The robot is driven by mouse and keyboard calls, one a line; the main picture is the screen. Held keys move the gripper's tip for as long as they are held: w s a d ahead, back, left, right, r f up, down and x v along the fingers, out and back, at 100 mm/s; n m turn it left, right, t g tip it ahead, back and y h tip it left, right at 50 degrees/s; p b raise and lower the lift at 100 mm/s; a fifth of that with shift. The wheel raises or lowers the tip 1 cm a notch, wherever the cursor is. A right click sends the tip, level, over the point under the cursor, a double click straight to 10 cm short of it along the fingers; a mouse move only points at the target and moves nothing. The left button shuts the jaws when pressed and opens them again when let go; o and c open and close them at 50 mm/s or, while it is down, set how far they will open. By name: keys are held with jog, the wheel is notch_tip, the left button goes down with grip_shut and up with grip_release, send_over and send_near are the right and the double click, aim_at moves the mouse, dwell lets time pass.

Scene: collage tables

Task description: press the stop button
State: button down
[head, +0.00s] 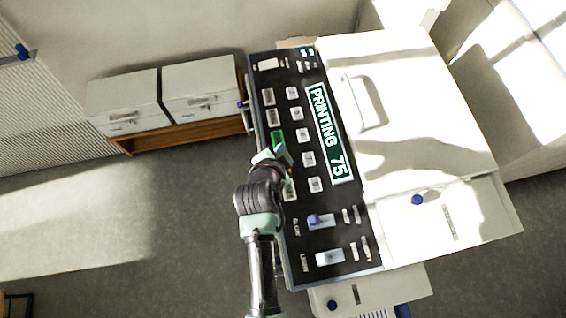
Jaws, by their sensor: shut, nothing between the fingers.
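The copier's control panel (333,222) is a dark strip along the left side of the machine, with several pale buttons in columns. Its display (328,132) reads "PRINTING 75" in light letters on green. My gripper (272,154) is shut and empty over the panel's left button column. A green button (277,136) shows just above the gripper's tip in the picture. I cannot tell whether the gripper touches the panel. The arm hides part of the lower left column. The small labels are too blurred to read, so I cannot tell which button is stop.
The copier's white lid (420,110) with a raised handle lies to the right of the panel. Blue knobs show on the panel (312,218) and on the side shelf (417,199). White drawers (200,88) stand at the upper left. The grey floor (170,220) at left is clear.

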notch_tip(320, 180, down, 6)
jog(key=b, duration=0.4)
jog(key=shift+f+b, duration=0.25)
jog(key=shift+b, duration=0.15)
jog(key=shift+f, duration=0.15)
dwell(1.3)
jog(key=shift+f+b, duration=0.25)
jog(key=shift+b, duration=0.2)
jog(key=shift+f+b, duration=0.4)
jog(key=shift+f, duration=0.05)
dwell(0.4)
jog(key=shift+r, duration=0.15)
jog(key=shift+r+p, duration=0.7)
jog(key=shift+r+p, duration=2.05)
jog(key=shift+r, duration=0.45)
